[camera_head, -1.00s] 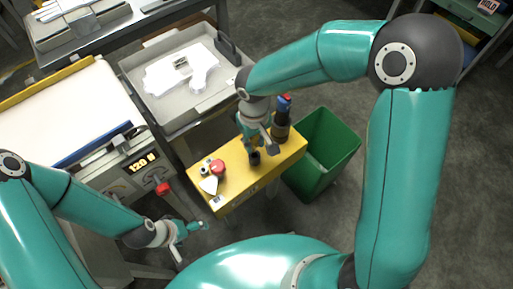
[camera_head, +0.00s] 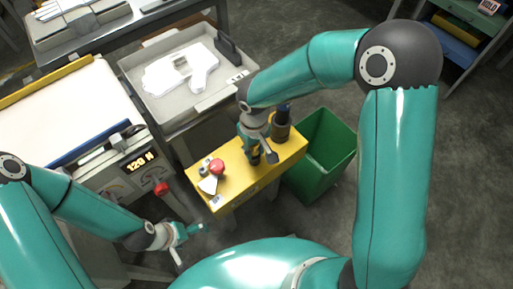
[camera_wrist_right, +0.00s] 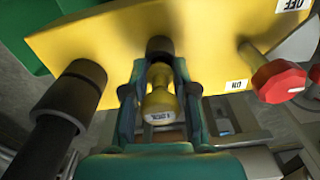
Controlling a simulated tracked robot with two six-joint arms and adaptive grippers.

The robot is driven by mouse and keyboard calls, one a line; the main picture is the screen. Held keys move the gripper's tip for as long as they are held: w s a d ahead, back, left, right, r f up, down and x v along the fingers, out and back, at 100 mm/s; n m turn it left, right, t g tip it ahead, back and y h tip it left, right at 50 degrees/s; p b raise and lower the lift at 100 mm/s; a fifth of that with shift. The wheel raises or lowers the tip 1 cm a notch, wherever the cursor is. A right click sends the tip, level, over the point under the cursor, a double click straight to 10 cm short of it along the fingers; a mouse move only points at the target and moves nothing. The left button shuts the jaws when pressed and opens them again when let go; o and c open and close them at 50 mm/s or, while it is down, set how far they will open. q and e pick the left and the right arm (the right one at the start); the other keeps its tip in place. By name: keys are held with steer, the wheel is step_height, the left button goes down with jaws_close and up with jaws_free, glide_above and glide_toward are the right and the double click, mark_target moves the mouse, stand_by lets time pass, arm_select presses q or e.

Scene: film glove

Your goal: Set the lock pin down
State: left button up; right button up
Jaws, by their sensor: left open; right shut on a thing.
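The lock pin (camera_wrist_right: 158,104) is a yellow knob with a small white label on its end, seen in the right wrist view. My right gripper (camera_head: 254,152) is shut on it, with one finger on each side. The pin's far end lines up with a black collar (camera_wrist_right: 160,46) on the yellow panel (camera_wrist_right: 215,35). I cannot tell whether the pin is inside the collar. In the head view the gripper hides most of the collar and pin. My left gripper (camera_head: 192,230) is open and empty, left of and below the yellow panel.
On the panel, a red knob (camera_head: 217,167) stands between ON and OFF labels. A dark cylinder (camera_head: 281,128) stands at its right back. A green bin (camera_head: 322,155) is to the right. A grey tray (camera_head: 150,112) with white glove-shaped film lies behind.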

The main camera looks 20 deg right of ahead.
steer(key=shift+s+f, duration=0.25)
steer(key=shift+f, duration=0.3)
steer(key=o, duration=0.7)
steer(key=shift+o, duration=1.1)
steer(key=shift+f, duration=0.2)
steer(key=shift+w, duration=0.15)
steer(key=shift+r, duration=0.2)
steer(key=shift+r+p, duration=0.45)
steer(key=shift+p, duration=0.05)
step_height(320, 180, up, 12)
steer(key=shift+w+r+p, duration=0.1)
steer(key=shift+r+p, duration=0.15)
steer(key=shift+p, duration=0.8)
